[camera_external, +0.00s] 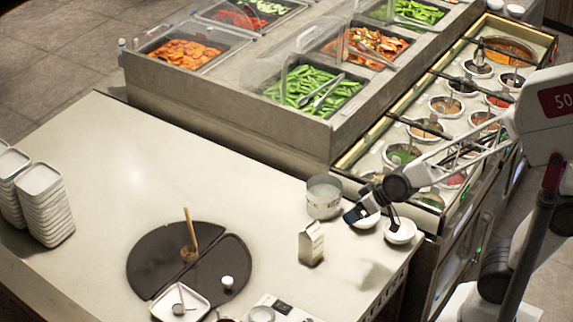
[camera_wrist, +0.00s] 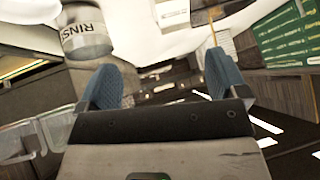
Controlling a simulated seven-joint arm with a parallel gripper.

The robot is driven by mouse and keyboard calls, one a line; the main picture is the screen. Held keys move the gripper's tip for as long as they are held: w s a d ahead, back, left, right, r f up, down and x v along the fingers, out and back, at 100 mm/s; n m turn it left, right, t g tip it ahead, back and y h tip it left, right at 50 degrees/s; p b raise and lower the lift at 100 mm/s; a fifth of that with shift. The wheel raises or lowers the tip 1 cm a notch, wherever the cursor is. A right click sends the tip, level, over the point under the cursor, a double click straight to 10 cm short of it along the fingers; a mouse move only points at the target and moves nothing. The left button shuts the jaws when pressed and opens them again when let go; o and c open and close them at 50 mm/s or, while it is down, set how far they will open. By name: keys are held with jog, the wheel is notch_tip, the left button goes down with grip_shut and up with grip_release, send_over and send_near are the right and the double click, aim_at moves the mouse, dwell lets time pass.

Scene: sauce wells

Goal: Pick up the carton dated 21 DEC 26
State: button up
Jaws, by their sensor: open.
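One small white carton (camera_external: 311,243) with a gabled top stands upright on the pale counter in the external view. Its printing is too small to read there, so I cannot tell its date. A pale block with faint print at the top of the wrist view (camera_wrist: 172,12) seems to be this carton, its date unreadable too. My gripper (camera_external: 353,214) is to the right of the carton and apart from it, near the counter's right side. In the wrist view its two blue-grey fingers (camera_wrist: 160,78) are spread with nothing between them.
A round container (camera_external: 324,197) marked "RINSE" in the wrist view (camera_wrist: 86,38) stands close to my gripper. White bowls (camera_external: 400,231) are at the counter's right edge. A dark round board (camera_external: 160,255) lies to the left. Food bins (camera_external: 312,92) rise behind.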

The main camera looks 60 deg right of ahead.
jog(key=t, duration=0.2)
send_near(318, 239)
notch_tip(318, 239, up, 2)
jog(key=w, duration=0.2)
jog(key=f+h, duration=0.1)
jog(key=w+a+f+t, duration=0.1)
jog(key=f, duration=0.1)
jog(key=f+m+t+h, duration=0.1)
jog(key=shift+w+a+f+h, duration=0.15)
jog(key=shift+a+f+h, duration=0.15)
jog(key=shift+a+f, duration=0.1)
jog(key=shift+a+f+t+h, duration=0.15)
jog(key=shift+f+t+h, duration=0.45)
jog(key=shift+f+t, duration=0.15)
jog(key=shift+w+f, duration=0.1)
jog(key=shift+x, duration=1.2)
jog(key=shift+x, duration=2.6)
jog(key=shift+c, duration=0.3)
